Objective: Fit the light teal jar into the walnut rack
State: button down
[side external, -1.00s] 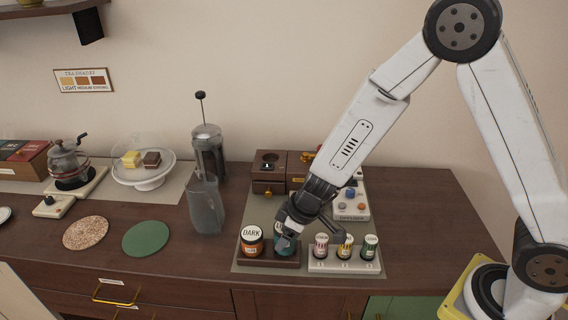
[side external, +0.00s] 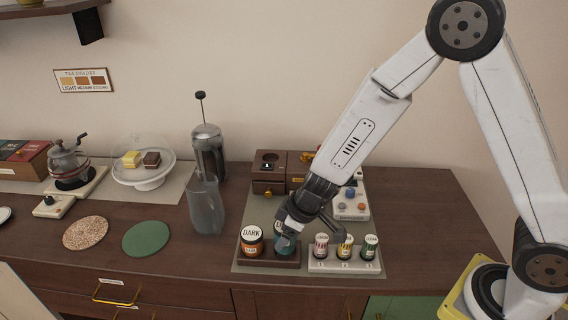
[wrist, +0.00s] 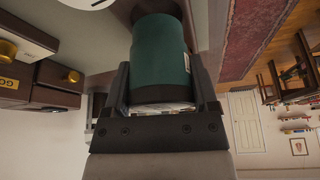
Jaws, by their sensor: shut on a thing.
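The teal jar (wrist: 160,55) with a dark lid is between my gripper's fingers in the wrist view. In the side view the jar (side external: 283,251) is at the right half of the walnut rack (side external: 268,262), partly hidden by my gripper (side external: 287,236). My gripper is shut on the jar from above and tilted. The jar's base is at the rack, but I cannot tell whether it is fully seated.
A wooden drawer box (side external: 268,172) and a control box with knobs (side external: 350,208) are behind. A grey pitcher (side external: 206,208) and a green coaster (side external: 146,239) are to the left. The counter's right end is clear.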

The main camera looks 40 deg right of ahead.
jog(key=shift+r, duration=1.7)
jog(key=shift+w+r, duration=0.1)
jog(key=shift+w+d+r, duration=0.3)
jog(key=shift+w+r, duration=0.05)
jog(key=shift+w, duration=0.2)
jog(key=w+d+r+m+h, duration=0.1)
jog(key=w+d+r+m, duration=0.2)
jog(key=w+d+r, duration=0.2)
jog(key=w+d+r+m+h, duration=0.1)
jog(key=w+d+r+m, duration=0.2)
jog(key=d, duration=0.7)
notch_tip(320, 180, up, 4)
jog(key=shift+w+d+f+t, duration=0.15)
jog(key=shift+w+f+t, duration=0.15)
jog(key=shift+w, duration=0.95)
